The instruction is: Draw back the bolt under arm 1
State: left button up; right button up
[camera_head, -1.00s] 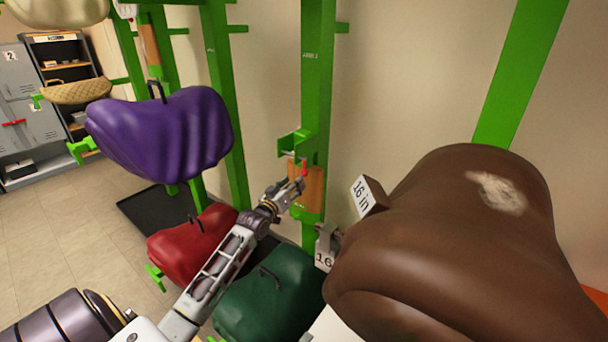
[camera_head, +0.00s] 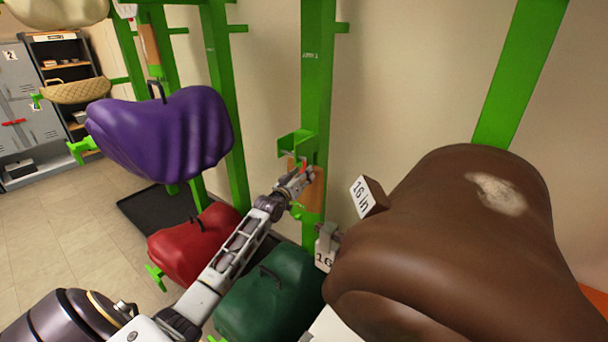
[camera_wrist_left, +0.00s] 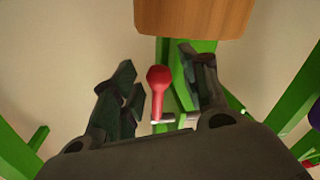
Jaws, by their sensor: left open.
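The bolt's red knob (camera_wrist_left: 158,80) shows in the left wrist view on a metal rod (camera_wrist_left: 166,119), between the two dark fingers of my left gripper (camera_wrist_left: 160,88). The fingers are open and a gap shows on each side of the knob. In the head view my left gripper (camera_head: 297,183) is at the green post (camera_head: 318,90), just under the green arm bracket (camera_head: 295,143). Only a small bit of red (camera_head: 303,166) shows there; my gripper hides most of the bolt. My right gripper is not in view.
A wooden block (camera_wrist_left: 195,15) is fixed to the post by the bolt. Purple (camera_head: 165,135), red (camera_head: 192,245) and green (camera_head: 270,300) saddles are on the left.

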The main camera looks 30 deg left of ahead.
pick_arm(q)
jog(key=shift+w, duration=0.7)
jog(key=shift+c, duration=0.3)
grip_shut()
